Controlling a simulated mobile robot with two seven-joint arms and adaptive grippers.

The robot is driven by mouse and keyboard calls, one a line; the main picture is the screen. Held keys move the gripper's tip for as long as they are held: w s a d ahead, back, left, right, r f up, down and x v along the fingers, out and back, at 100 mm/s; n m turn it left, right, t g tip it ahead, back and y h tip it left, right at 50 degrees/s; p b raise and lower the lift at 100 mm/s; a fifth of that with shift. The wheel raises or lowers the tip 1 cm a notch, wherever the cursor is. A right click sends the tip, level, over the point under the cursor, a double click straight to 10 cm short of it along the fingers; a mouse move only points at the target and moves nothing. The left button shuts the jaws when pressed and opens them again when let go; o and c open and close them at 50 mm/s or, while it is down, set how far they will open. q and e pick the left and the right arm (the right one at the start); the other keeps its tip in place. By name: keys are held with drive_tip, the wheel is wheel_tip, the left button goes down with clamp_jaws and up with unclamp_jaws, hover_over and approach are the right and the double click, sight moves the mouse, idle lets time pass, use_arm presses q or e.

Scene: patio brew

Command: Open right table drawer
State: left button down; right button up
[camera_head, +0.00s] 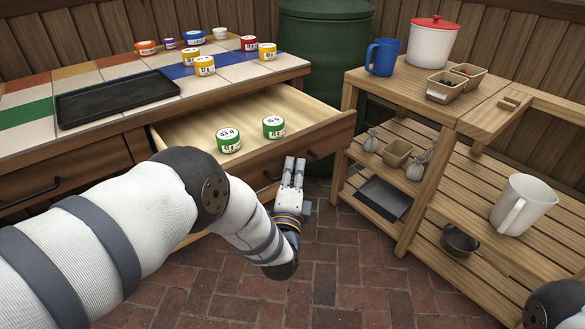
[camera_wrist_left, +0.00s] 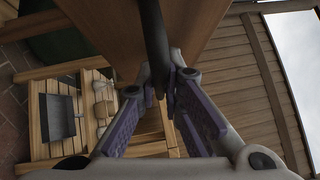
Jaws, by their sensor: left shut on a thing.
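The right table drawer (camera_head: 190,131) is pulled out from the tiled table, and its inside shows in the head view. Two green-labelled jars (camera_head: 228,141) lie in it, apart from each other. My left gripper (camera_head: 294,165) is at the drawer's front and is shut on the drawer's dark handle (camera_wrist_left: 153,45), which runs between the fingers in the left wrist view. In the head view my gripper and arm hide part of the drawer front. My right gripper is not in view; only a piece of my right arm shows at the lower right corner.
A black tray (camera_head: 118,97) and several coloured jars stand on the tiled table. The left drawer's handle (camera_head: 30,193) is on the left. A wooden shelf bench (camera_head: 400,92) stands close to the right of the open drawer. A green barrel (camera_head: 325,50) is behind. Brick floor lies below.

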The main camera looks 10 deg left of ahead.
use_arm(q)
drive_tip(key=c, duration=1.7)
unclamp_jaws()
drive_tip(key=s+d+f, duration=0.1)
drive_tip(key=s, duration=1.1)
drive_tip(key=shift+d+f, duration=0.25)
drive_tip(key=shift+f, duration=0.1)
